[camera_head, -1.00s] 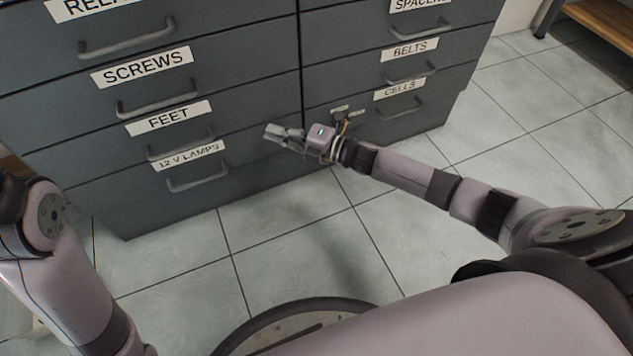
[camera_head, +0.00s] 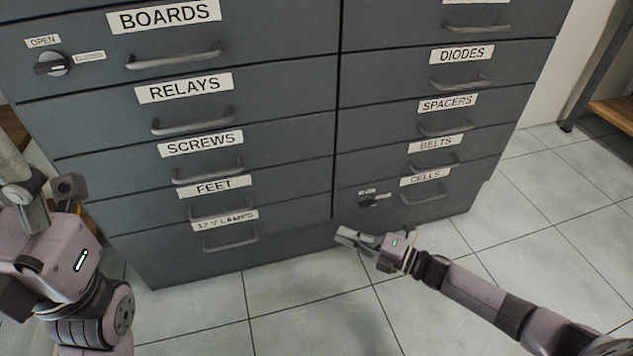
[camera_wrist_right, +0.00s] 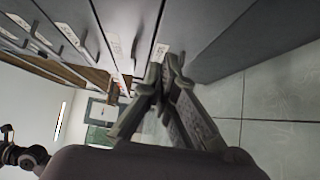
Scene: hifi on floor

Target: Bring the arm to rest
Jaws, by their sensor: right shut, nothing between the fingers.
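My right arm reaches in from the right in the head view. Its gripper (camera_head: 345,236) is low in front of the grey drawer cabinet (camera_head: 290,190), near the floor and just left of the CELLS drawer. In the right wrist view its fingertips (camera_wrist_right: 168,66) meet, with nothing between them. My left gripper (camera_head: 28,205) is at the left edge of the head view, partly cut off, and its finger state is unclear.
All visible drawers look shut. One knob (camera_head: 53,64) sits between OPEN and CLOSED labels at upper left; another (camera_head: 374,200) is on the CELLS drawer. Tiled floor (camera_head: 480,270) in front is clear. A shelf unit (camera_head: 612,108) stands at right.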

